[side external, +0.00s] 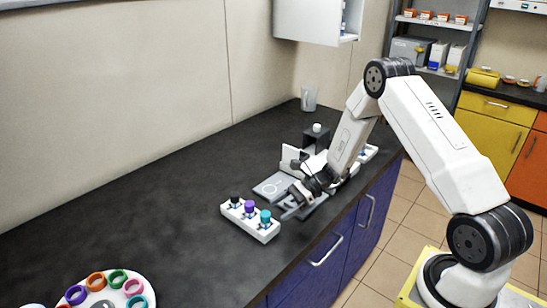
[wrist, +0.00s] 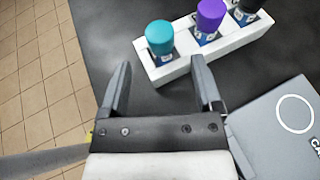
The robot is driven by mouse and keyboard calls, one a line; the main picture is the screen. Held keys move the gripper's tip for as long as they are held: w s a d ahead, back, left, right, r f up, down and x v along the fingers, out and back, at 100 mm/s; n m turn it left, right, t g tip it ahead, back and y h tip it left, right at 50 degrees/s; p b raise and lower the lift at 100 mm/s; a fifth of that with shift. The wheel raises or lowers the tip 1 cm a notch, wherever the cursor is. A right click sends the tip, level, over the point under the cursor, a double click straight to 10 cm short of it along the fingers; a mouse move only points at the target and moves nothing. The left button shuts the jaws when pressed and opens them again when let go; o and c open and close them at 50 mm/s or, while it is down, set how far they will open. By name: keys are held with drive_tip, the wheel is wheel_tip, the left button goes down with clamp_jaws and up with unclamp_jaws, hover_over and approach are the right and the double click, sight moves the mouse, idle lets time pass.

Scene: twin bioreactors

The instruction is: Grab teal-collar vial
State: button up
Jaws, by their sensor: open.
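The teal-collar vial (side external: 265,217) stands upright in a white rack (side external: 248,225), at the right end of its row in the side view. In the wrist view the teal vial (wrist: 160,37) is at the left end of the rack (wrist: 180,66), beyond my fingers. My gripper (wrist: 160,75) is open and empty, with its two fingers pointing toward the rack. In the side view my gripper (side external: 288,214) is low over the counter, just right of the rack and apart from the vial. The vial's lower part is hidden in the rack.
A purple vial (wrist: 210,15) and a black vial (wrist: 246,10) stand in the same rack. A grey flat device with a circle (wrist: 293,114) lies right of my gripper. The counter's edge and tiled floor (wrist: 40,80) are at left. A round tray (side external: 140,281) holds coloured rings.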

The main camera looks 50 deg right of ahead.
sight(267, 215)
drive_tip(key=shift+a, duration=0.1)
drive_tip(key=shift+x, duration=2.5)
drive_tip(key=shift+w, duration=0.1)
clamp_jaws()
